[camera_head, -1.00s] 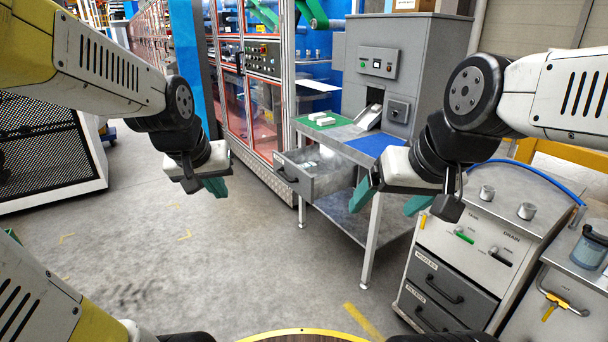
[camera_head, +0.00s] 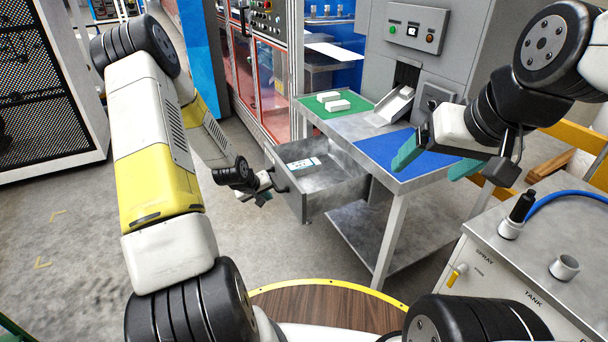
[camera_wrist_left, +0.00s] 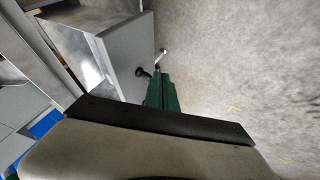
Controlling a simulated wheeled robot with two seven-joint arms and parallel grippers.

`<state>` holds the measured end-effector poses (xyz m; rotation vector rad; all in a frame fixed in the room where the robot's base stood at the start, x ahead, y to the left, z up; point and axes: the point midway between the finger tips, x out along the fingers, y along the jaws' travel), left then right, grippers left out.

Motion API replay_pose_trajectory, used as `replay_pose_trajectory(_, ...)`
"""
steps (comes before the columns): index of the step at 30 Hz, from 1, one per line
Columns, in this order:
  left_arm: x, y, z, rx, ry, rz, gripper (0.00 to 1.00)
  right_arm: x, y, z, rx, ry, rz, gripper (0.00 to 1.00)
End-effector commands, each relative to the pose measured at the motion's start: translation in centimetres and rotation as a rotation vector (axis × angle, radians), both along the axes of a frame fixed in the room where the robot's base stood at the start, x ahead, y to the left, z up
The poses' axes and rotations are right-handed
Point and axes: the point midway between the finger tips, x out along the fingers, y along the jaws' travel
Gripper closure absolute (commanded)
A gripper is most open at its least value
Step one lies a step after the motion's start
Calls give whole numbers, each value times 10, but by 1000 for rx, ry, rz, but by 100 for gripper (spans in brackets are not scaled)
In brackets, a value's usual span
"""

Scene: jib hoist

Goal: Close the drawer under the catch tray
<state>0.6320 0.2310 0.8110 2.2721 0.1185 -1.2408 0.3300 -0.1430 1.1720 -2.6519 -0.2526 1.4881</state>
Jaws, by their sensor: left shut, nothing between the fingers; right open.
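The grey metal drawer (camera_head: 335,190) is pulled out under the work table's top, with a small white and blue item (camera_head: 303,164) inside. A sloped metal tray (camera_head: 395,105) sits at the machine's opening above the table. My left gripper (camera_head: 264,197) is shut and empty, at the drawer's front by its handle. In the left wrist view, the shut green fingers (camera_wrist_left: 162,92) point toward the dark handle (camera_wrist_left: 143,72) on the drawer front (camera_wrist_left: 125,50). I cannot tell whether they touch. My right gripper (camera_head: 434,163) is open and empty above the blue mat's near edge.
The table holds a green mat (camera_head: 315,115) with white blocks (camera_head: 337,105), and a blue mat (camera_head: 400,152). A grey machine (camera_head: 385,60) stands behind. A cart (camera_head: 500,270) with a blue hose (camera_head: 560,197) is at the right. The floor left of the drawer is clear.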

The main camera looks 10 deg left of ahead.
Motion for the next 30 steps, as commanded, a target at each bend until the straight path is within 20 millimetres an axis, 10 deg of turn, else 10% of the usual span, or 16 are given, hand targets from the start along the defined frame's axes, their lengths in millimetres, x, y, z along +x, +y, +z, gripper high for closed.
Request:
replay_pose_trajectory(19,58,-19,-86,-8,-1,5,100,0,0,0,0,0,0,17)
replay_pose_trajectory(30,79,-50,-85,-7,-1,5,100,0,0,0,0,0,0,17)
